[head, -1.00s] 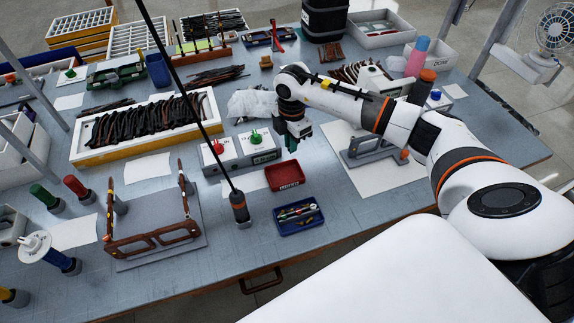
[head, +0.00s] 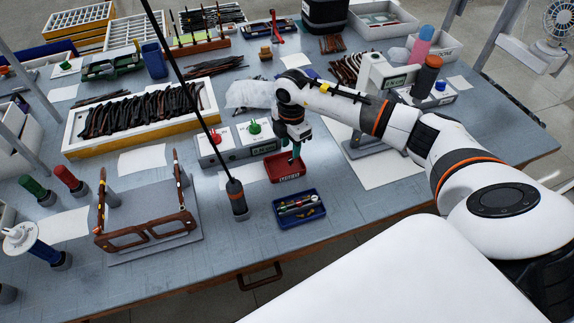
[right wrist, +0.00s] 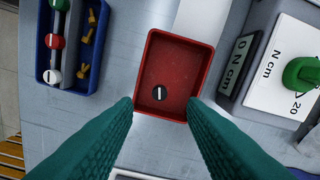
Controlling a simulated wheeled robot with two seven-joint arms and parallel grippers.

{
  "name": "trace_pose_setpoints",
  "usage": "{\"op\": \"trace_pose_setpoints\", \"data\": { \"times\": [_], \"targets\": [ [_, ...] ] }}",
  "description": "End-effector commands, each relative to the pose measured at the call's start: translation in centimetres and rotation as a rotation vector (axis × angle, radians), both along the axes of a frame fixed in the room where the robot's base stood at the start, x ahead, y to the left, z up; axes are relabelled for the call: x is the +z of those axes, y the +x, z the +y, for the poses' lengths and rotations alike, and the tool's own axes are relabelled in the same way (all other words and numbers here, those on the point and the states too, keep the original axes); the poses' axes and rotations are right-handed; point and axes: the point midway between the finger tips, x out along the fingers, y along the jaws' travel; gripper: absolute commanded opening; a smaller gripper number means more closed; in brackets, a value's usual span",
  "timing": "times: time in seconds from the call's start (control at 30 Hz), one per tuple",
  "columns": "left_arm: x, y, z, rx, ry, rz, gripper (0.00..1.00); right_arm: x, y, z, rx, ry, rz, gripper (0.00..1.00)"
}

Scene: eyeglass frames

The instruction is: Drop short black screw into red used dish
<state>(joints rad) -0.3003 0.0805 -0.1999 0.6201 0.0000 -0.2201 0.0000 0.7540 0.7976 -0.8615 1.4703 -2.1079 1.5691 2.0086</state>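The red dish (head: 275,171) stands on the table in front of the grey meter boxes; it also shows in the right wrist view (right wrist: 178,65). A round black piece with a white slot mark, seemingly the short black screw (right wrist: 159,93), is inside the dish near its near wall. My right gripper (head: 296,157) is over the dish in the head view. In the right wrist view its teal fingers (right wrist: 163,104) are spread wide apart, with the black piece between and just beyond the tips, touching neither finger. My left gripper is not in view.
A blue tray (head: 287,220) with small tools and yellow pieces sits just in front of the dish. Two meter boxes (head: 262,150) stand behind it. An upright black-and-orange tool (head: 237,198) stands to the left, beside the brown glasses frame (head: 150,235).

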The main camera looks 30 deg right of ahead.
Motion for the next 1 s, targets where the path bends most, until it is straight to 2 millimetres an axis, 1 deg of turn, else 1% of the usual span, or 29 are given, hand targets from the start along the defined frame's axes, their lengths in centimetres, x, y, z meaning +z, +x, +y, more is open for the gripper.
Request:
{"op": "trace_pose_setpoints", "data": {
  "times": [0.27,0.37,0.47,0.8,0.9,1.0],
  "targets": [
    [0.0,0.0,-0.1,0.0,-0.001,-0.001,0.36,0.1,0.0,0.0,0.0,0.0,0.0,0.39],
    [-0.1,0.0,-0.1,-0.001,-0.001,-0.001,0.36,0.6,0.1,0.0,-0.001,0.0,-0.001,0.39],
    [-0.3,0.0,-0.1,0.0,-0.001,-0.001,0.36,1.9,0.1,0.0,0.0,0.001,-0.003,0.39],
    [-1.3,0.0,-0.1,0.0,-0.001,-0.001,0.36,9.0,0.1,0.0,0.001,-0.001,-0.004,0.39],
    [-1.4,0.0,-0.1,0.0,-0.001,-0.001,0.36,10.5,0.1,0.0,0.0,0.0,-0.003,0.39],
    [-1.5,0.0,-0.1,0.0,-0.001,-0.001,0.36,11.4,0.1,0.0,-0.001,0.0,-0.001,0.39]
  ]
}}
